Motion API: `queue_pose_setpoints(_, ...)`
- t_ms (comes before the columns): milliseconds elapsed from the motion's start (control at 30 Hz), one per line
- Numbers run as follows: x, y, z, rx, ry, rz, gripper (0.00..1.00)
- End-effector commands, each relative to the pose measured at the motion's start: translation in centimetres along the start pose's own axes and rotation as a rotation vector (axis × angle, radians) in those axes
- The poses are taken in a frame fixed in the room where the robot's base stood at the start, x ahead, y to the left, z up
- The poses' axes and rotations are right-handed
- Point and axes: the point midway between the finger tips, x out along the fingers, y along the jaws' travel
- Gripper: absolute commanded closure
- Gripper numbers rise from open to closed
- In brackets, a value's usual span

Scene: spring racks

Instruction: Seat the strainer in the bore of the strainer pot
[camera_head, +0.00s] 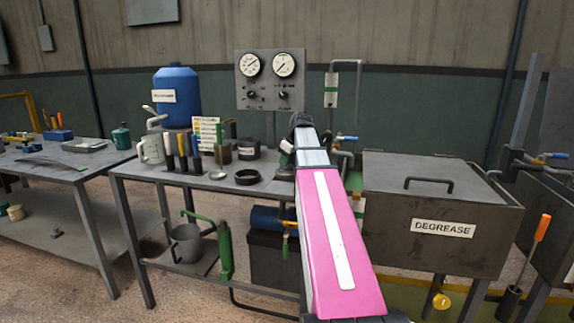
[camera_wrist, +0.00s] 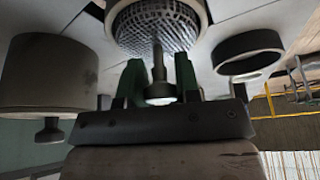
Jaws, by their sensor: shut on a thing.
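In the wrist view, my gripper (camera_wrist: 160,88) has its two green fingers closed on the stem of the strainer (camera_wrist: 160,22), which has a round mesh body and a pale rim partly cut off at the top. A grey cylindrical pot (camera_wrist: 58,72) is left of it, probably the strainer pot; it seems to match the dark pot (camera_head: 248,149) on the bench in the head view. A black open ring (camera_wrist: 250,52) is to the right of the strainer; it also shows in the head view (camera_head: 248,177).
The bench (camera_head: 215,180) also holds a tool block (camera_head: 183,163), a white mug (camera_head: 151,149) and a blue tank (camera_head: 177,95). A gauge panel (camera_head: 270,80) stands behind. The degrease tank (camera_head: 435,215) is to the right of my arm.

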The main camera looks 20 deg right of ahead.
Motion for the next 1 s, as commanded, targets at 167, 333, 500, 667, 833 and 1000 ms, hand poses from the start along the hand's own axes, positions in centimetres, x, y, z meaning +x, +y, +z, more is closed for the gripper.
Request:
queue_pose_setpoints(167,1.28,-0.02,0.54,0.000,0.001,0.000,1.00)
queue_pose_setpoints(333,1.23,0.00,0.50,0.000,0.001,0.001,1.00)
queue_pose_setpoints(500,1.48,-0.02,0.62,0.000,0.000,0.000,0.63)
queue_pose_setpoints(667,1.45,-0.01,0.60,0.000,0.000,0.000,0.44)
queue_pose_setpoints(833,1.42,-0.01,0.59,0.000,0.000,0.000,0.44)
queue_pose_setpoints(1000,0.52,0.02,0.48,0.000,0.002,0.002,0.44)
